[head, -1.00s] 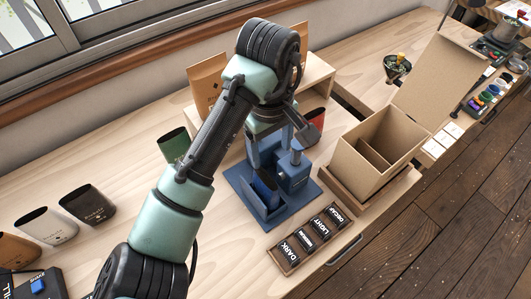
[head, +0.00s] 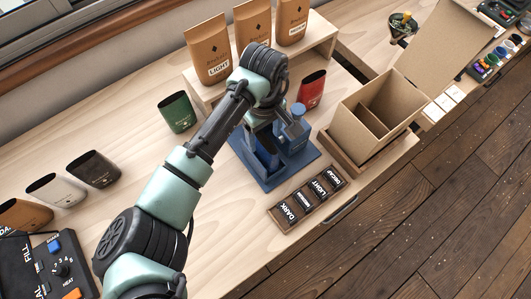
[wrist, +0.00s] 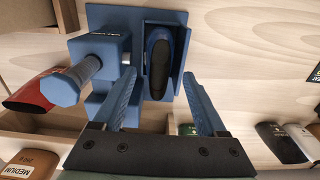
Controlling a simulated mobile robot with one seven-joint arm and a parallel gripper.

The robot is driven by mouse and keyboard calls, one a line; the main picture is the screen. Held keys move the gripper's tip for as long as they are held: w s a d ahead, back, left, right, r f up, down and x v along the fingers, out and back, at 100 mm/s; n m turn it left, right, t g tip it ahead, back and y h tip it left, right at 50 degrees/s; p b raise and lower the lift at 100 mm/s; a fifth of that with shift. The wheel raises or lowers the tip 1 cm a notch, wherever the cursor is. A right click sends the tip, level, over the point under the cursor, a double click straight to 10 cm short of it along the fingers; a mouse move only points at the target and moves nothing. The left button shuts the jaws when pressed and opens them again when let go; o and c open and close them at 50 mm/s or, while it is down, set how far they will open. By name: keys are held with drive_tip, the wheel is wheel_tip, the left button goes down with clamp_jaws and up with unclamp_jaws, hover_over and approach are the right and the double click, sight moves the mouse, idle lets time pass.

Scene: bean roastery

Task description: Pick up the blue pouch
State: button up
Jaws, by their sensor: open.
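The blue pouch (wrist: 162,62) stands in a slot of the dark blue stand, its dark oval top facing the wrist camera. In the head view the blue pouch (head: 267,153) is partly hidden by my arm. My gripper (wrist: 160,76) is open and empty in the wrist view, its two blue fingers spread either side of the pouch's near end. I cannot tell whether they touch it or how far above it they are. The stand (head: 268,180) has a flat base and a post with a knob (wrist: 64,86) to the left of the pouch in the wrist view.
A red pouch (head: 312,90) and a green pouch (head: 177,112) stand near the stand. A label rack (head: 306,203) lies in front. An open cardboard box (head: 372,120) is to the right. Brown bags (head: 208,52) stand on a shelf behind.

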wheel_tip(320, 180, down, 2)
drive_tip(key=shift+w+f, duration=0.1)
drive_tip(key=shift+f, duration=0.05)
clamp_jaws()
idle(0.3)
